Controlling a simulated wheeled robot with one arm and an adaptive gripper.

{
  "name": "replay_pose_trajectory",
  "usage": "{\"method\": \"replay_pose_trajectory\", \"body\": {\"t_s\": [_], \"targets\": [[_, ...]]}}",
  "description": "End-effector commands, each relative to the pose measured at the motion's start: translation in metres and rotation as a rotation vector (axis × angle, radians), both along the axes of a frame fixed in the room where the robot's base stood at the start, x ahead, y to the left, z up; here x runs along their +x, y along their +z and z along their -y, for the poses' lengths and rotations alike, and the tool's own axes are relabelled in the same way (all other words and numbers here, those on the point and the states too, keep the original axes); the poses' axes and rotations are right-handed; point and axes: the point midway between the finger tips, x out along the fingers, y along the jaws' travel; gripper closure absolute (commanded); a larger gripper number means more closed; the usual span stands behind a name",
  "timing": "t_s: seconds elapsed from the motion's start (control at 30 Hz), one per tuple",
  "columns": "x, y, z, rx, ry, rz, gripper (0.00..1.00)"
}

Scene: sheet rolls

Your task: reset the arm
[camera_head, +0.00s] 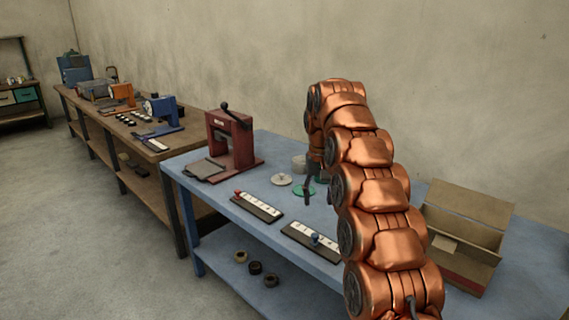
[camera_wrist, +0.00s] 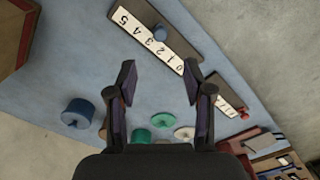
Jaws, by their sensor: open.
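My copper-coloured arm reaches over the blue table (camera_head: 262,208) from the right foreground. My gripper (camera_head: 308,197) points down above the table and is partly hidden by the arm. In the wrist view, my gripper (camera_wrist: 159,72) is open, with nothing between its two dark fingers. Beyond the fingertips is a numbered strip with a blue peg (camera_wrist: 155,36). A green disc (camera_wrist: 162,119), a white disc (camera_wrist: 184,133) and a blue roll (camera_wrist: 77,113) lie near the gripper's base in that view.
A red press (camera_head: 232,140) stands at the table's left end. Numbered strips with a red peg (camera_head: 258,207) and a blue peg (camera_head: 314,240) lie along the front edge. An open cardboard box (camera_head: 466,235) stands right of my arm. A wooden bench (camera_head: 120,132) extends left.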

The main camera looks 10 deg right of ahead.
Motion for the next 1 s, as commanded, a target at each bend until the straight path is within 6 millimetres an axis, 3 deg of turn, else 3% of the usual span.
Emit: {"method": "replay_pose_trajectory", "body": {"t_s": [0.2,0.5,1.0], "targets": [[-0.04,0.027,0.0,0.006,0.021,-0.015,0.49],[-0.106,0.049,-0.001,0.011,0.049,-0.042,0.49],[-0.236,0.06,0.002,0.009,0.078,-0.083,0.49]]}}
